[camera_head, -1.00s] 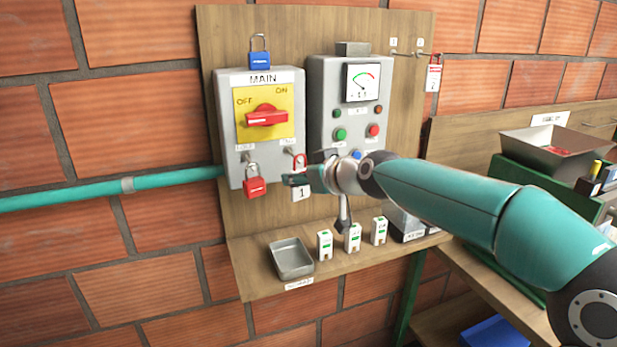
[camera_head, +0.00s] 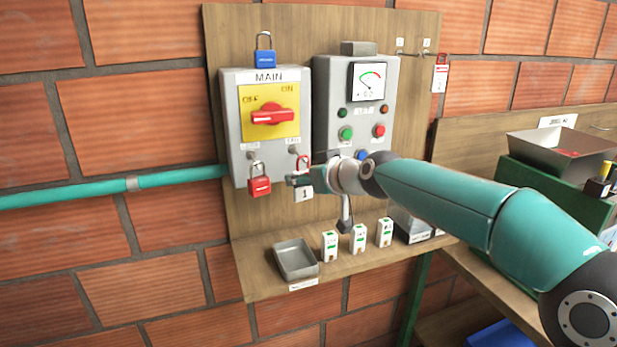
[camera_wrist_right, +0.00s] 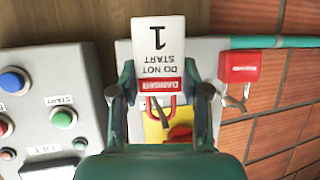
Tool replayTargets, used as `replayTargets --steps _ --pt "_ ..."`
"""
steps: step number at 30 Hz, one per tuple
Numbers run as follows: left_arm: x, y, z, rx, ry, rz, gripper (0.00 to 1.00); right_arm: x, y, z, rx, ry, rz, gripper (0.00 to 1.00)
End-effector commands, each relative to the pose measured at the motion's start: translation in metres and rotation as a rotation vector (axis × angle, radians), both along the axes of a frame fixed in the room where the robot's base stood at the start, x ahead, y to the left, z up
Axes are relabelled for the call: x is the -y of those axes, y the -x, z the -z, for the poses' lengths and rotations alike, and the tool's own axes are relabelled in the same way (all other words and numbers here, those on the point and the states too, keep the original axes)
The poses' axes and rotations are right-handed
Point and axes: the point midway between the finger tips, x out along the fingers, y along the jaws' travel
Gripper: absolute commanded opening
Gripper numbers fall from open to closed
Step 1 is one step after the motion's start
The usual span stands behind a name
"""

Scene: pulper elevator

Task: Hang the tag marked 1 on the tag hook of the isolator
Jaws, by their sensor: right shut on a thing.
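The isolator (camera_head: 232,128) is a grey box labelled MAIN, with a yellow plate and a red handle (camera_head: 271,116). A red padlock (camera_head: 260,186) hangs from its lower left hook. My right gripper (camera_head: 300,181) is just below the isolator's lower right corner, shut on the white tag marked 1 (camera_head: 304,194). In the right wrist view the tag (camera_wrist_right: 158,55) appears upside down between the fingertips (camera_wrist_right: 159,82). Its red loop (camera_head: 303,162) is beside the tag hook (camera_head: 293,150); I cannot tell whether the hook passes through it. My left gripper is not in view.
A grey control box (camera_head: 327,101) with a meter and buttons stands right of the isolator. Below are a metal tray (camera_head: 296,260) and several small white blocks on a shelf. A blue padlock (camera_head: 265,57) sits above the isolator; another tag (camera_head: 441,76) hangs at the board's upper right.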

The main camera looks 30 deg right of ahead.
Motion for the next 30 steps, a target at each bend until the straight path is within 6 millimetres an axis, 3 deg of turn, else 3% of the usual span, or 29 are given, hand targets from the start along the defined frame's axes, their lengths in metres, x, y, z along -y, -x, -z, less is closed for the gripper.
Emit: replayTargets --steps 1,2,7,20,30 --pt "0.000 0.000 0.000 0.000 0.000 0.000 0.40 0.000 0.000 0.000 0.000 0.000 0.000 0.15" --pt "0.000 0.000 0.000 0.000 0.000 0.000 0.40 0.000 0.000 0.000 0.000 0.000 0.000 0.49" --pt "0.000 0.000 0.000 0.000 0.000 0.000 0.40 0.000 0.000 0.000 0.000 0.000 0.001 0.75" --pt "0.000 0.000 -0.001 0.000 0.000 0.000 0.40 0.001 0.007 -0.003 0.001 -0.001 0.001 0.75" --pt "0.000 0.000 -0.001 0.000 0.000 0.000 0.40 0.002 0.062 -0.026 0.004 0.000 0.003 0.75"
